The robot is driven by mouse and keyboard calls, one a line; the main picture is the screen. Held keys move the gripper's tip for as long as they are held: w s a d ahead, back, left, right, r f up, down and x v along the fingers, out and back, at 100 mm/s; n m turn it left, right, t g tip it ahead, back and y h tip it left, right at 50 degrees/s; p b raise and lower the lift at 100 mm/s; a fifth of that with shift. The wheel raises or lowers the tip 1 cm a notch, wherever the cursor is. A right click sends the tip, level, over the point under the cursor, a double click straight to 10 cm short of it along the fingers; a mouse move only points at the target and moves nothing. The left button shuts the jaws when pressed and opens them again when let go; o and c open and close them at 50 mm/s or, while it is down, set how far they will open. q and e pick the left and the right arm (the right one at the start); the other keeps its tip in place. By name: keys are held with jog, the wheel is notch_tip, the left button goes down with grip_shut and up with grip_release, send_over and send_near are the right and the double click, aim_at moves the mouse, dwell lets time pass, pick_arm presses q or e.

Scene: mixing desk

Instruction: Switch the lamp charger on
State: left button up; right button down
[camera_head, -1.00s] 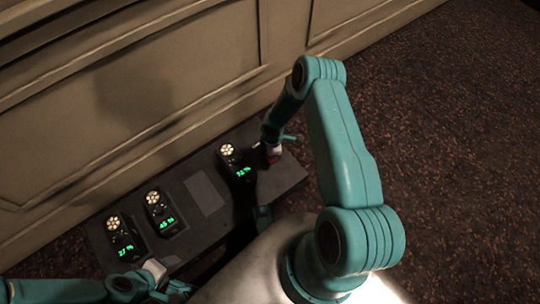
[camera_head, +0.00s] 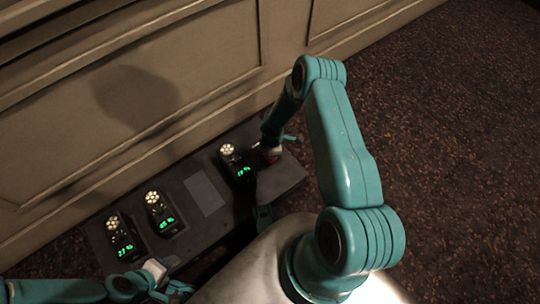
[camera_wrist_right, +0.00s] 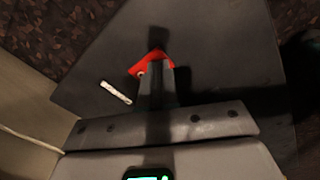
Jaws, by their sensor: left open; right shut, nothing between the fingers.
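The dark charger desk (camera_head: 284,177) runs along the wall. A red switch (camera_wrist_right: 150,65) sits on its dark top in the right wrist view. My right gripper (camera_wrist_right: 155,74) is shut and empty. Its fingertips are over the red switch and hide part of it; I cannot tell whether they press it. In the head view, my right gripper (camera_head: 270,154) is at the desk's right end. My left gripper (camera_head: 168,280) is open and empty by the desk's front left edge. Lamps with green digits stand on the desk: left (camera_head: 122,238), middle (camera_head: 160,213), right (camera_head: 237,167).
A grey bare pad (camera_head: 205,193) lies between the middle and right lamps. A pale strip (camera_wrist_right: 116,92) lies beside the red switch. The panelled wall (camera_head: 180,80) is close behind the desk. The brown floor (camera_head: 450,130) at right is clear.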

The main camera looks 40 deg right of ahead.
jog(key=shift+f+b, duration=0.75)
jog(key=shift+f, duration=0.05)
jog(key=shift+r, duration=0.1)
jog(key=shift+r+p, duration=2.35)
jog(key=shift+r, duration=1.1)
